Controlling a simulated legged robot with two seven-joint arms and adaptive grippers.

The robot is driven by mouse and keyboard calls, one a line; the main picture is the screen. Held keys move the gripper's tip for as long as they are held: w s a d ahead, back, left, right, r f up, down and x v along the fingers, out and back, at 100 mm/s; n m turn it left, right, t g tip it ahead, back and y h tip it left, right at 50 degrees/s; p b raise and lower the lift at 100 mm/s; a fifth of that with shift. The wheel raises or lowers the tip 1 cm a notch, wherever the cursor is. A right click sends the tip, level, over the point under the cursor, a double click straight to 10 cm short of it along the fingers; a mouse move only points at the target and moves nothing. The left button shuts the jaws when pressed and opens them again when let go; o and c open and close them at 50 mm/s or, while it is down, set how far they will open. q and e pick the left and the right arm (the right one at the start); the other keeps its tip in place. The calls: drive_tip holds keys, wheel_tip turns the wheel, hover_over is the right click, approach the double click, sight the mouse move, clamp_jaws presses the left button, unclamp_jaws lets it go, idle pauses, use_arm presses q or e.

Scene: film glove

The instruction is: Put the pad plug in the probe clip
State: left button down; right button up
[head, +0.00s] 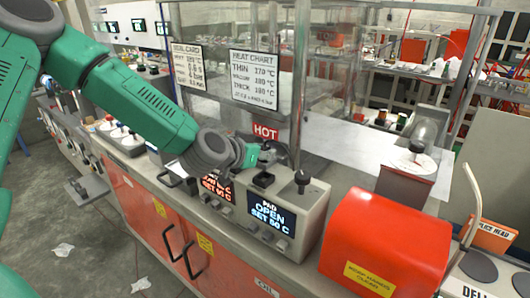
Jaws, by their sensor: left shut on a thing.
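My left gripper (268,155) is shut on a small dark thing, most likely the pad plug, mostly hidden by the fingers. It is above the back left of a grey controller box (312,222), whose screen (268,216) reads "PAD OPEN SET 80 C". A low black block (263,180) sits on the box top just below the gripper, apart from it as far as I can see. A black upright post with a knob (302,179) stands to its right. I cannot tell which of these is the probe clip. My right gripper is out of view.
A red rounded machine (385,240) stands close on the right. A second controller with a red-lettered screen (217,187) is on the left. A clear panel with a heat chart (254,77) and a red HOT sign (265,132) rise behind the gripper.

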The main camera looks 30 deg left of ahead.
use_arm(q)
drive_tip(key=c, duration=1.4)
unclamp_jaws()
drive_tip(key=shift+d, duration=0.1)
